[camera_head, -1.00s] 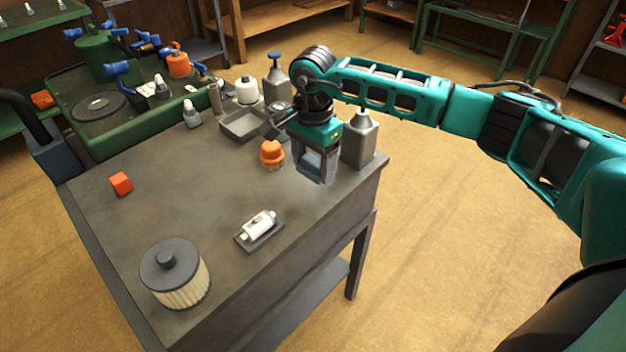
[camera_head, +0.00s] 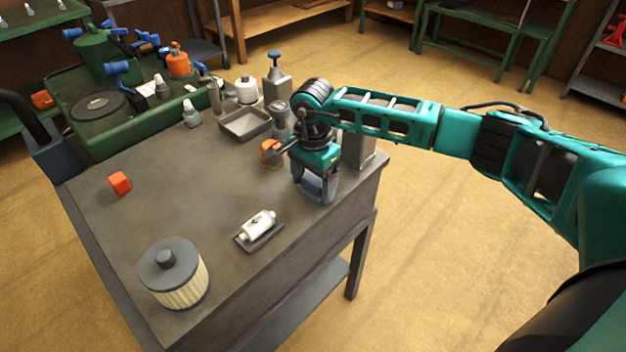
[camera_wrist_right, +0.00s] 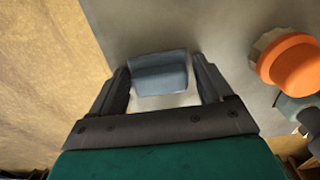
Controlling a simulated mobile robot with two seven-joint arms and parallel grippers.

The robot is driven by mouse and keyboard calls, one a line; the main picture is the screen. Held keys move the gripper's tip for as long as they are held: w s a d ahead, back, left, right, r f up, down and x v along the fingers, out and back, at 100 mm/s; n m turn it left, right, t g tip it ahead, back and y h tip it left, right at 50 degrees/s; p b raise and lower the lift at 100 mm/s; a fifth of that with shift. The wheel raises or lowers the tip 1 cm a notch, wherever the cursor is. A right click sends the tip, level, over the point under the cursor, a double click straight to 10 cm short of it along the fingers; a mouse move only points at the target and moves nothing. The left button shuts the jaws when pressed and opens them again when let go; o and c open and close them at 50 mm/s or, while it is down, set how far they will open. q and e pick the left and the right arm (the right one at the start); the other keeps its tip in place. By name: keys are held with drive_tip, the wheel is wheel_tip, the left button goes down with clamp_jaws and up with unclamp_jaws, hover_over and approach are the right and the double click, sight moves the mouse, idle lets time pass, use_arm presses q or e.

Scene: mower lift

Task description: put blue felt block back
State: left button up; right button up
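My right gripper (camera_head: 315,192) is near the right front edge of the grey workbench (camera_head: 200,215), pointing down. In the right wrist view, the blue felt block (camera_wrist_right: 160,74) sits between the fingertips of the right gripper (camera_wrist_right: 162,80). The fingers lie close against its two sides, so the gripper looks shut on it. A pale patch shows just below the block in that view. In the head view the block is mostly hidden by the fingers, and its height above the bench is hard to judge. My left gripper is not in view.
An orange-capped jar (camera_head: 270,151) stands close left of the gripper; its cap shows in the wrist view (camera_wrist_right: 292,65). A grey canister (camera_head: 362,145) is behind the arm. A white cylinder on a plate (camera_head: 257,227), a filter (camera_head: 175,272), a red block (camera_head: 120,183) and a tray (camera_head: 245,123) stand apart.

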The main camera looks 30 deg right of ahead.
sight(313, 180)
drive_tip(key=shift+o, duration=1.2)
drive_tip(key=shift+r, duration=0.15)
wheel_tip(313, 180, up, 12)
